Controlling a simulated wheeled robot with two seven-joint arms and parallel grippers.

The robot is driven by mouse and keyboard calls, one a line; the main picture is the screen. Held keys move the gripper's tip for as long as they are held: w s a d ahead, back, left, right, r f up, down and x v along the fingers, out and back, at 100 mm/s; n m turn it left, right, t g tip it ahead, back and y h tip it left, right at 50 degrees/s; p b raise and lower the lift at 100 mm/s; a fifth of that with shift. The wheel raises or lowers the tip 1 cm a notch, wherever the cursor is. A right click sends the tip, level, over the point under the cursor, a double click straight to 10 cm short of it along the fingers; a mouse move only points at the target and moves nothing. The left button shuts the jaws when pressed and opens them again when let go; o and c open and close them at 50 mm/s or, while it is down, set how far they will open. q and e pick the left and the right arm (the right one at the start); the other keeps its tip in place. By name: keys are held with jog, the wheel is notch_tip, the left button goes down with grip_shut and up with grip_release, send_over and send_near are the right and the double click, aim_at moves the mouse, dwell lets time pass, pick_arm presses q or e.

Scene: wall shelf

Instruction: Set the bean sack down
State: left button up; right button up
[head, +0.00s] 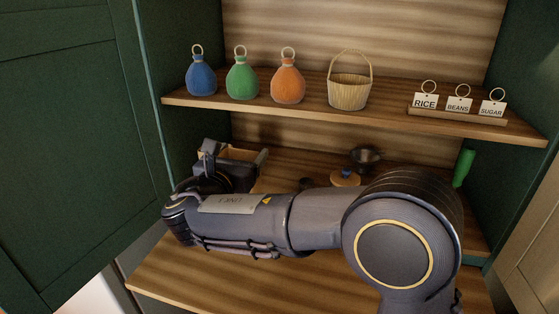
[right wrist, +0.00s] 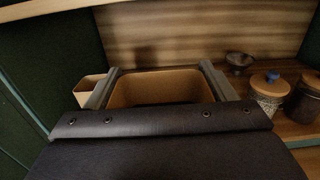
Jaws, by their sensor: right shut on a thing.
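A blue sack (head: 201,78), a green sack (head: 242,82) and an orange sack (head: 287,84), each with a ring on top, stand upright on the upper shelf. None has a readable label, so I cannot tell which is the bean sack. My right gripper (head: 237,158) is low at the left, over the lower shelf. In the right wrist view its fingers (right wrist: 160,72) lie on both sides of an open tan box (right wrist: 158,88) and are shut on it. The box's underside is hidden, so I cannot tell whether it touches the shelf. My left gripper is out of view.
The upper shelf (head: 386,116) also holds a wicker basket (head: 349,93) and a rack (head: 455,114) with RICE, BEANS and SUGAR tags. A dark bowl (head: 365,157) and lidded jars (right wrist: 268,92) stand on the lower level. A second tan container (right wrist: 89,90) is left of the box.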

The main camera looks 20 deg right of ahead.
jog(key=p+x, duration=0.2)
jog(key=x, duration=1.3)
notch_tip(320, 180, down, 7)
jog(key=shift+s+b, duration=0.25)
jog(key=shift+b, duration=0.1)
jog(key=shift+a, duration=0.1)
jog(key=shift+f, duration=0.2)
jog(key=o, duration=1.8)
